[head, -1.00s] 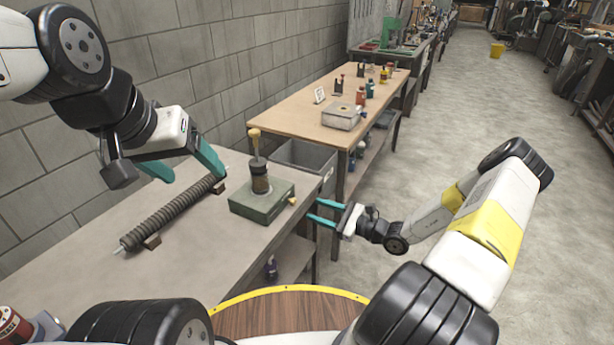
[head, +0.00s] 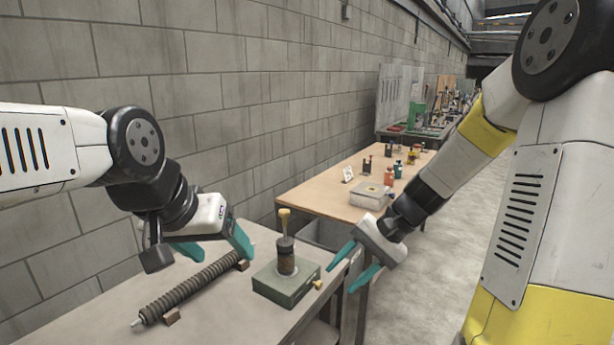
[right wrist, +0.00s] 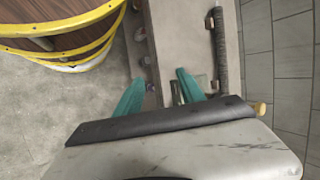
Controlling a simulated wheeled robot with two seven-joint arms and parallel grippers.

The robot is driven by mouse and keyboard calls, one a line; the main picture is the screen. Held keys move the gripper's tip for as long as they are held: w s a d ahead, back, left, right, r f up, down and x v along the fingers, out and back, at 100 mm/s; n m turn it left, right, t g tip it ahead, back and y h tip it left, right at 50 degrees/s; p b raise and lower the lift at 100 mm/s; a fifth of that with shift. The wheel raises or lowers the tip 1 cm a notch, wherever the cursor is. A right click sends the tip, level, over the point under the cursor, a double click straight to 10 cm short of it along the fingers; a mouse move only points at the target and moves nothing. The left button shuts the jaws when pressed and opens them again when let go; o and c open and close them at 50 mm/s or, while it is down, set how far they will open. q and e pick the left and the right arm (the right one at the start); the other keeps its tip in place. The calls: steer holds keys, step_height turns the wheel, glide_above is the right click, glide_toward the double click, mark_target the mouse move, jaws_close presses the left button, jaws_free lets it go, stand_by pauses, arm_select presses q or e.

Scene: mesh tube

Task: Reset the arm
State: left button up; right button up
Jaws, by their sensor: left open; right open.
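My left gripper (head: 215,248) is open and empty in the head view, close above the far end of the dark ridged tube. My right gripper (head: 341,280) is open and empty, just right of the green block and near the bench's right edge. It also shows in the right wrist view (right wrist: 160,78), its teal fingers apart with nothing gripped. The dark ridged tube (head: 193,288) lies on two small brown supports on the bench; part of it shows in the right wrist view (right wrist: 221,50).
A green block (head: 283,288) bears a dark cylinder (head: 286,262) with a yellowish handle. The grey bench (head: 105,322) runs beside a block wall. A wooden table (head: 315,193) with a pale box (head: 370,196) stands behind. Open floor lies to the right.

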steer(key=s+d+r+n+t+h, duration=0.2)
steer(key=s+d+r+t, duration=0.1)
steer(key=s+r, duration=0.2)
steer(key=s+d+r+n+t+h, duration=0.2)
steer(key=s+r+n+t+h, duration=0.1)
steer(key=s+r, duration=0.3)
step_height(320, 180, up, 2)
steer(key=shift+d+r, duration=0.25)
steer(key=shift+d, duration=0.15)
